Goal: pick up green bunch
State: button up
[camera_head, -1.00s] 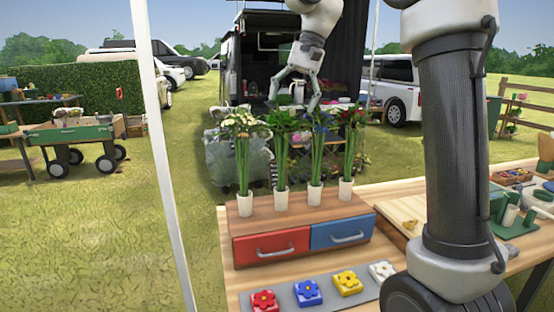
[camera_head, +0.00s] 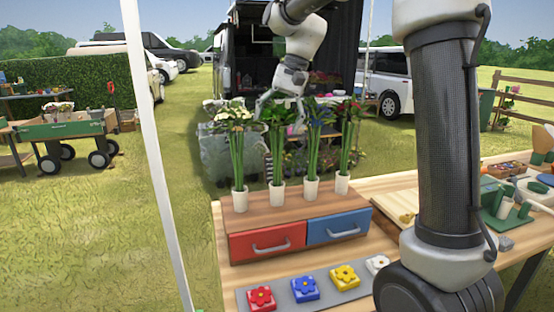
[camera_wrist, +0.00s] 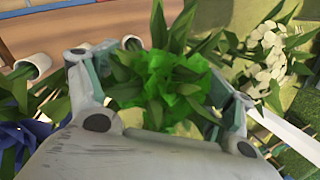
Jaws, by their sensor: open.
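The green bunch (camera_head: 276,113) stands upright in a white cup, second from the left in a row on the wooden drawer box. My gripper (camera_head: 278,108) is open at the height of its leafy top. In the wrist view, the bright green head (camera_wrist: 160,80) shows between the spread fingers of my gripper (camera_wrist: 158,72), and the gripper's body hides part of it. I cannot tell whether the fingers touch the leaves.
The white bunch (camera_head: 236,116) stands close on the left. The blue bunch (camera_head: 319,116) and red bunch (camera_head: 350,112) stand on the right. The drawer box (camera_head: 240,208) has a red drawer (camera_head: 267,242) and a blue drawer (camera_head: 337,227). A white pole (camera_head: 150,140) rises at the left.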

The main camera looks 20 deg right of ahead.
jog(key=c, duration=1.5)
